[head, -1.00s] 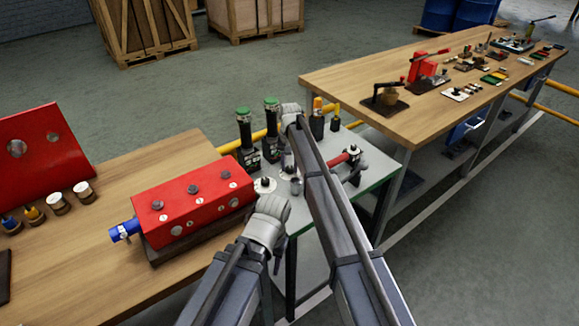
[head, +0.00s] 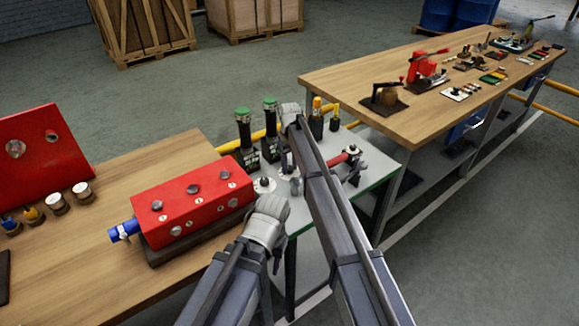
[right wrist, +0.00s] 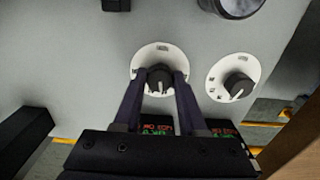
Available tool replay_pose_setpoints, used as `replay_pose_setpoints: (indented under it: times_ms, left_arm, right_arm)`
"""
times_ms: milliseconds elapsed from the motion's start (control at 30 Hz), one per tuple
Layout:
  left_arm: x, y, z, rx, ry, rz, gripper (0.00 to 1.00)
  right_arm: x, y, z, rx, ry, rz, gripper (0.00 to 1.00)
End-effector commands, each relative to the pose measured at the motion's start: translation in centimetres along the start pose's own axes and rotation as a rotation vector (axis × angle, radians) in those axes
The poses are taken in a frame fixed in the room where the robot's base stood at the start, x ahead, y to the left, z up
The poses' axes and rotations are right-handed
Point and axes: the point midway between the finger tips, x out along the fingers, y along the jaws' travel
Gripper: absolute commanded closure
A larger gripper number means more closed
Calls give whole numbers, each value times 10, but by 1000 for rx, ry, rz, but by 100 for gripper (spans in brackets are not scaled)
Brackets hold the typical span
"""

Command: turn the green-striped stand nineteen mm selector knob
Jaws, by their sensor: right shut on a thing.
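In the right wrist view, my right gripper (right wrist: 160,80) is shut on a black selector knob (right wrist: 158,76). Its fingers stand on both sides of the knob. The knob sits on a round white dial (right wrist: 146,60), and its white pointer line faces the bottom of the picture. A similar black knob (right wrist: 238,86) on a white dial stands to the right, untouched. In the head view, my right gripper (head: 287,168) reaches down to the grey-topped table, and my arm hides part of it. My left gripper (head: 277,263) hangs by the table's near edge; its fingers are unclear.
Two green-topped black devices (head: 244,128) stand behind the dials. A red box (head: 195,203) with bolts lies on the wooden bench to the left. A red-handled part (head: 345,158) lies right of my right arm. A long wooden bench (head: 360,77) stands farther right.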

Motion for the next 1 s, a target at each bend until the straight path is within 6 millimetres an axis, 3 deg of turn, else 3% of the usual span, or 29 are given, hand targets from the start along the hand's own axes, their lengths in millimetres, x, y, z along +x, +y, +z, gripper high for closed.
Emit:
replay_pose_setpoints:
  times_ms: [733,767,1000]
  left_arm:
    - [0,0,0,0,0,0,50]
    - [0,0,0,0,0,0,50]
    - [0,0,0,0,0,0,50]
  right_arm:
    - [0,0,0,-75,-1,0,100]
    - [0,0,0,-75,-1,0,57]
    - [0,0,0,-74,0,0,30]
